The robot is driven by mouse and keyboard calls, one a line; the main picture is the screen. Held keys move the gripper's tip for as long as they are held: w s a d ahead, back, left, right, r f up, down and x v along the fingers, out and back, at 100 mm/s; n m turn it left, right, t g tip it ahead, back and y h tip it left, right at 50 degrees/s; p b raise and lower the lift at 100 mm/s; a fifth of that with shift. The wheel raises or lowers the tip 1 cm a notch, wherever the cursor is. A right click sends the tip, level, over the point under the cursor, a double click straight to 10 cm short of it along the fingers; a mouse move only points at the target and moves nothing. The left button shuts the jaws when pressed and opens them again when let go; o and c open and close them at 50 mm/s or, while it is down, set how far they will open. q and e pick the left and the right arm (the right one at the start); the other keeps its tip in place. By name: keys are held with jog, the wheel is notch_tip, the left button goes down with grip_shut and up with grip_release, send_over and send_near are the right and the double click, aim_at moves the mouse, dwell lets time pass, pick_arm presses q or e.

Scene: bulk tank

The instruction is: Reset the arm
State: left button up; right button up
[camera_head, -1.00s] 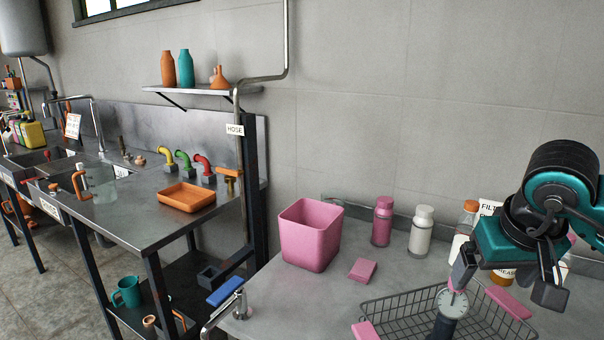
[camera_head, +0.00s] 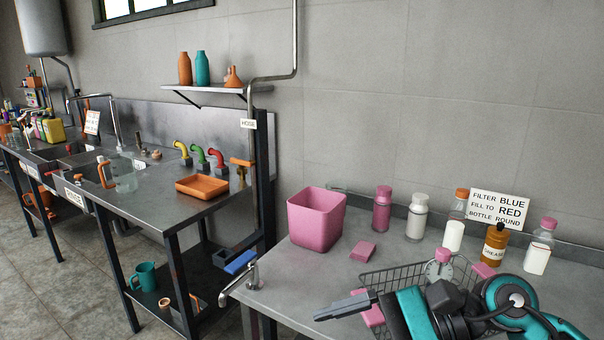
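My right gripper (camera_head: 335,308) is in front of the wire basket (camera_head: 385,276) at the lower right. Its dark grey fingers point left, above the front of the counter. I see it from the side, and no object shows in it. Whether the fingers are apart cannot be told. My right arm comes in from the right and hides much of the basket. My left gripper is out of view.
A pink bin (camera_head: 315,222) and a pink block (camera_head: 362,251) stand on the counter left of the basket. Bottles and a sign (camera_head: 500,209) stand along the wall. A tap (camera_head: 240,280) is at the counter's left edge.

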jog(key=w+d+f+n+t+h, duration=0.1)
jog(key=w+d+f+n+t, duration=0.2)
jog(key=n+t, duration=1)
jog(key=w+d+f+n+t+h, duration=0.1)
jog(key=w+d+f+n+t, duration=0.3)
jog(key=n, duration=1.8)
jog(key=s+d+f+m+g+h, duration=0.2)
jog(key=s+f+m+h, duration=0.3)
jog(key=f+m, duration=0.5)
jog(key=s+d+f+m+g+h, duration=0.3)
jog(key=s+f+m+h, duration=0.2)
jog(key=f+m, duration=0.6)
jog(key=s+f, duration=0.1)
jog(key=s, duration=0.1)
jog(key=shift+s+d+g, duration=0.2)
jog(key=shift+s+g, duration=0.1)
jog(key=shift+g, duration=0.1)
